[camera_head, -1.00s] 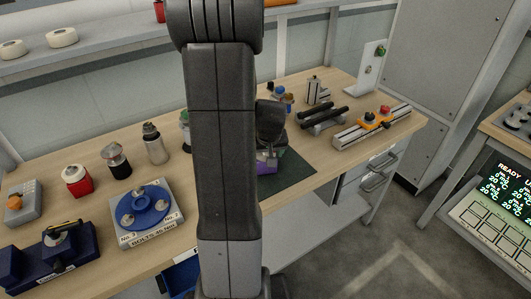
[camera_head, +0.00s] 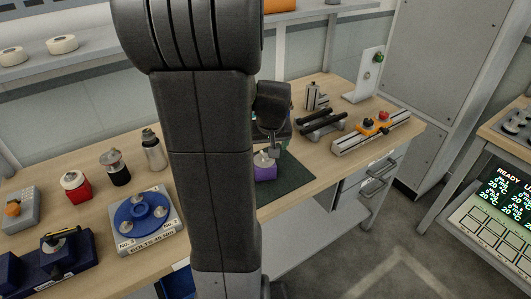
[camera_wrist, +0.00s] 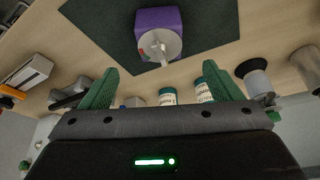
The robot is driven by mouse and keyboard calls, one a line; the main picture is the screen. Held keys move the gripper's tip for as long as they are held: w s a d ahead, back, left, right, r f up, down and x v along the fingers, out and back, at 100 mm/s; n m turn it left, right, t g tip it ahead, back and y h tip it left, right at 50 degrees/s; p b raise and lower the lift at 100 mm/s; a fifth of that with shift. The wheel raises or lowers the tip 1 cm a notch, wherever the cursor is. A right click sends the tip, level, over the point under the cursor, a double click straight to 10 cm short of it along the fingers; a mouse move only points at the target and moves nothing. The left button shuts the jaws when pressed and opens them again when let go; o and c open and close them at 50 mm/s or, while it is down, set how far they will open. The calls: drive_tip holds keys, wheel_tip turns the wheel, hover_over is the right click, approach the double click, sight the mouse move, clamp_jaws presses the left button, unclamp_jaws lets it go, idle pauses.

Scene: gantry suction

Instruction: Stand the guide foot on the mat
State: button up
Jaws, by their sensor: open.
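The guide foot appears to be the purple block with a pale grey round top (camera_head: 264,172). It rests on the dark green mat (camera_head: 292,180) in the head view, close to my arm. In the wrist view the purple block (camera_wrist: 157,20) is on the mat (camera_wrist: 215,25), with its grey disc and a thin pale prong facing me. My gripper (camera_wrist: 161,70) is open, its two green fingers apart with nothing held between them. The foot lies beyond the fingertips, clear of them. In the head view my wrist (camera_head: 272,105) is just above the foot; the fingers are hard to make out.
A blue round fixture (camera_head: 146,212) and several bottles and jars stand left on the bench. Black rollers (camera_head: 321,122) and a rail with an orange slide (camera_head: 368,128) stand right of the mat. In the wrist view, white-and-green containers (camera_wrist: 203,92) show behind the fingers.

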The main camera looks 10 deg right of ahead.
sight(265, 157)
drive_tip(key=v, duration=0.3)
drive_tip(key=shift+r, duration=0.1)
idle(0.3)
drive_tip(key=x, duration=1.2)
drive_tip(key=shift+f, duration=0.2)
drive_tip(key=shift+s+r, duration=0.1)
drive_tip(key=shift+r, duration=0.1)
